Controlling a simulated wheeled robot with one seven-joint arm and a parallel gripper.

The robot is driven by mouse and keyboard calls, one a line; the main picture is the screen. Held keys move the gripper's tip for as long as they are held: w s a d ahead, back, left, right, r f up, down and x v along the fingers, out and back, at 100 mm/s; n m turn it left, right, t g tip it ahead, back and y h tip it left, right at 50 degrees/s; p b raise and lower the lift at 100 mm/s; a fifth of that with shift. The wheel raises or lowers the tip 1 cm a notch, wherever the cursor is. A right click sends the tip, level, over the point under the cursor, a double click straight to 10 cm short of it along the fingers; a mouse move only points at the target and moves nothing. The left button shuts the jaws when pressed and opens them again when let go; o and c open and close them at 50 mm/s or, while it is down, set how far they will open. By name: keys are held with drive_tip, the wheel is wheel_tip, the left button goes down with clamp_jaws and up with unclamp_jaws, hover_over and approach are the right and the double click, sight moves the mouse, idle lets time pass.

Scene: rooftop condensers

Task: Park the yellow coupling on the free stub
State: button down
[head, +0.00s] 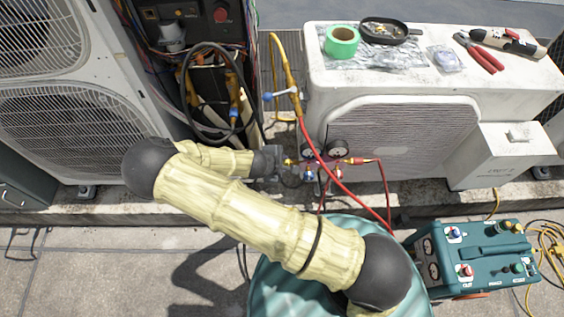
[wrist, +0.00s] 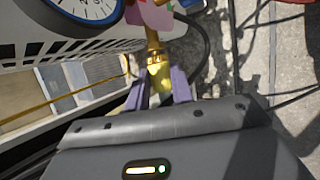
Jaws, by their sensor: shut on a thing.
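My gripper (head: 279,160) reaches to the left side of a gauge manifold in the head view. In the wrist view its two grey-purple fingers (wrist: 160,88) are shut on a brass-yellow coupling (wrist: 158,72). The coupling also shows as a small yellow spot in the head view (head: 290,162). Beyond it, a brass stem (wrist: 152,40) runs in line with it towards a pink-red manifold part (wrist: 155,15). I cannot tell whether coupling and stem are joined. I cannot pick out the free stub for certain.
The gauges (head: 337,148) sit close beside my gripper, with red hoses (head: 340,185) passing right. A yellow hose (head: 283,60) with a blue-handled valve hangs above. The white condenser (head: 400,130) stands behind. A teal machine (head: 475,255) stands at lower right. An open electrical panel is at the left.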

drive_tip(key=shift+d, duration=0.4)
idle(0.4)
drive_tip(key=c, duration=1.1)
unclamp_jaws()
drive_tip(key=a, duration=0.7)
drive_tip(key=shift+w+a+p, duration=0.1)
drive_tip(key=shift+a+p, duration=0.25)
drive_tip(key=shift+d, duration=0.1)
